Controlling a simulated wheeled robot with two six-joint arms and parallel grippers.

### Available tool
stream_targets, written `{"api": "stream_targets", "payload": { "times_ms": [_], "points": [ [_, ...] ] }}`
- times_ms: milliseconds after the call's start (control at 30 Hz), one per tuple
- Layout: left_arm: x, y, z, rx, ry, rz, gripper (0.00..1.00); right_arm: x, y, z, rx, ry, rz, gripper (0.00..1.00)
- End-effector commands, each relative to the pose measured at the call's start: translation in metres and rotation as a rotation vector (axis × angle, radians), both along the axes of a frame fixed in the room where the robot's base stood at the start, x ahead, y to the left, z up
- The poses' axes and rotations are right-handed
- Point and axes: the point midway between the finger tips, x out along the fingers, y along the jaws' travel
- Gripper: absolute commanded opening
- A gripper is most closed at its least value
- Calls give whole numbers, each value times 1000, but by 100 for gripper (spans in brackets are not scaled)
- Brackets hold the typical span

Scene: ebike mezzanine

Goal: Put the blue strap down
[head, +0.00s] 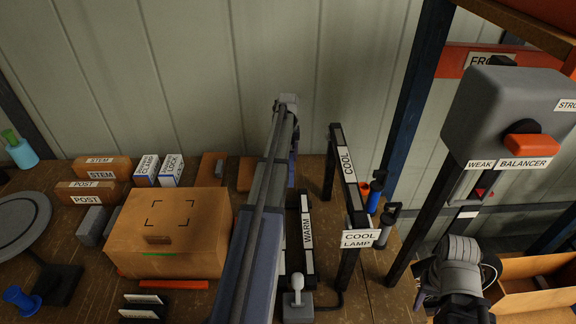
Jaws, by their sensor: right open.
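I cannot make out a blue strap for certain. My right gripper (457,303) is at the lower right, beside the open cardboard box, below the grey balancer housing. It is open; its fingertips are largely hidden, and I see nothing blue in it.
A cardboard box (165,235) stands left of the bar (245,270). The COOL lamp frame (346,165) and balancer housing (505,110) rise to the right. A blue cylinder (374,198) stands by the lamp. An open box (540,285) lies at the lower right.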

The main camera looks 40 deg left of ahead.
Motion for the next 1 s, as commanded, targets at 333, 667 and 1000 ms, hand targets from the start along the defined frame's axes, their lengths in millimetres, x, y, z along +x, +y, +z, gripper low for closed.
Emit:
{"api": "stream_targets", "payload": {
  "times_ms": [333, 667, 1000],
  "points": [
    [0, 0, -38, 0, 0, 0, 0, 0, 0, -38, 0, 0, 0, 50],
    [0, 0, -37, 0, 0, 0, 0, 0, 0, -37, 0, 0, 0, 50],
    [0, 0, -38, 0, 0, 0, 84, 0, 0, -38, 0, 0, 0, 50]
  ]
}}
